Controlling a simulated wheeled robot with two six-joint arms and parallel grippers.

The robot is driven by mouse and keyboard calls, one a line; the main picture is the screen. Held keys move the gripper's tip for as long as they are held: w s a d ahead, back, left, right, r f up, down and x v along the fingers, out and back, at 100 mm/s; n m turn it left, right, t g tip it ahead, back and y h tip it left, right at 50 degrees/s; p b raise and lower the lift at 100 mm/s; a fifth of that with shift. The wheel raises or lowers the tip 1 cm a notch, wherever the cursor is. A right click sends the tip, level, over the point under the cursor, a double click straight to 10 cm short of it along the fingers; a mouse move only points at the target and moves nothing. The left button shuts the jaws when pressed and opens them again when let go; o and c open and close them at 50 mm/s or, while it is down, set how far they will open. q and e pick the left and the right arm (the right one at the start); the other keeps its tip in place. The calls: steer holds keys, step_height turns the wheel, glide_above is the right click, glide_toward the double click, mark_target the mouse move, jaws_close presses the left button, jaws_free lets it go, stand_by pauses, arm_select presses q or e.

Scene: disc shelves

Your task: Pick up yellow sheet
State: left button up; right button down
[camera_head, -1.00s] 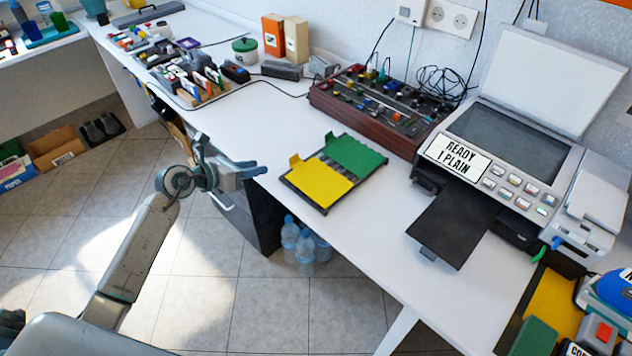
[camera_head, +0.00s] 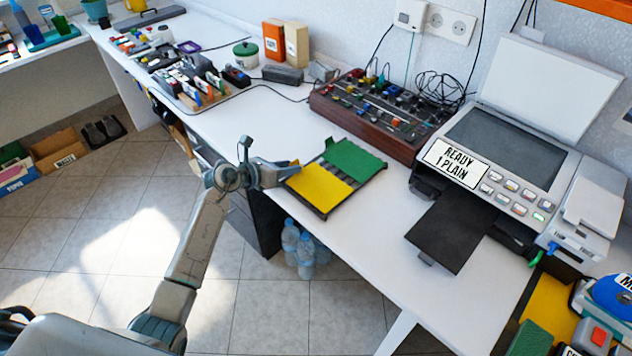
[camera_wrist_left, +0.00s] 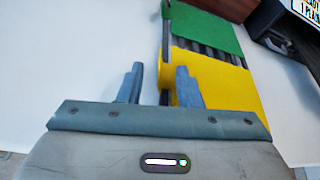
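The yellow sheet (camera_head: 320,189) lies on the left part of a dark slotted tray (camera_head: 366,184) on the white desk. A green sheet (camera_head: 353,160) lies beside it on the same tray. My left gripper (camera_head: 292,171) is at the left edge of the yellow sheet. In the left wrist view my left gripper (camera_wrist_left: 160,84) is open, its two fingers apart. The yellow sheet (camera_wrist_left: 225,84) shows there with its small tab between the fingers, close to the right finger. I cannot tell whether that finger touches it. My right gripper is not in view.
A printer (camera_head: 500,150) with a black output tray (camera_head: 452,232) stands to the right. A brown mixer box (camera_head: 375,120) is behind the tray. The desk's front edge is close below the gripper. Bare desk lies left of and behind the tray.

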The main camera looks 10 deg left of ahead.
arm_select(q)
jaws_close()
steer(key=shift+r, duration=0.15)
